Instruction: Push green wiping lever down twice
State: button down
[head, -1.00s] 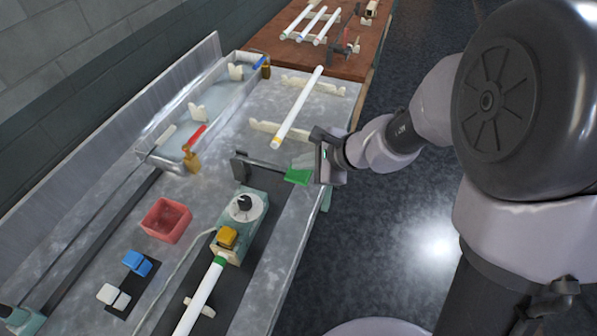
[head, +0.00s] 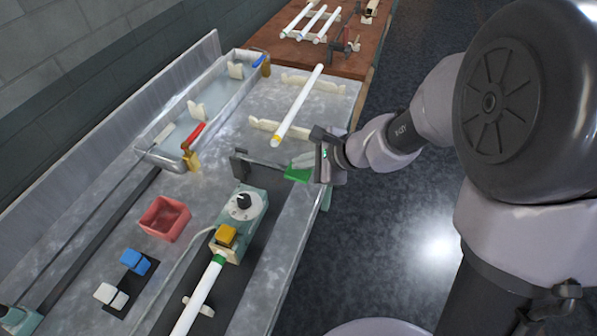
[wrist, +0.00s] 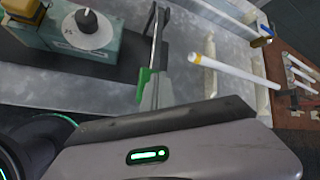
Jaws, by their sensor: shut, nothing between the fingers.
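The green wiping lever (head: 297,174) is a flat green paddle at the right end of a thin dark bar, near the table's right edge. In the wrist view the green lever (wrist: 143,84) stands just beyond the gripper body. My gripper (head: 303,161) is shut and empty, with its tips at the lever's upper side. In the head view they look close against it, but I cannot tell whether they touch. The wrist view shows the pale fingertips (wrist: 155,92) beside the green part. The bar's dark bracket (head: 239,166) stands on the table at its left end.
A teal machine with a dial (head: 243,205) and yellow block stands left of the lever. A white tube (head: 298,106) lies on cream rests behind. A water trough (head: 170,160) with red and blue taps, a red bin (head: 164,219) and blue and white switches are further left.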

aim_at(305, 175)
jog(key=shift+f+b, duration=2.35)
jog(key=shift+b, duration=0.1)
dwell(2.1)
jog(key=shift+r, duration=0.1)
dwell(0.4)
jog(key=shift+r+p, duration=2.2)
jog(key=shift+r, duration=0.4)
jog(key=shift+r, duration=0.1)
notch_tip(305, 175, up, 5)
jog(key=p, duration=0.4)
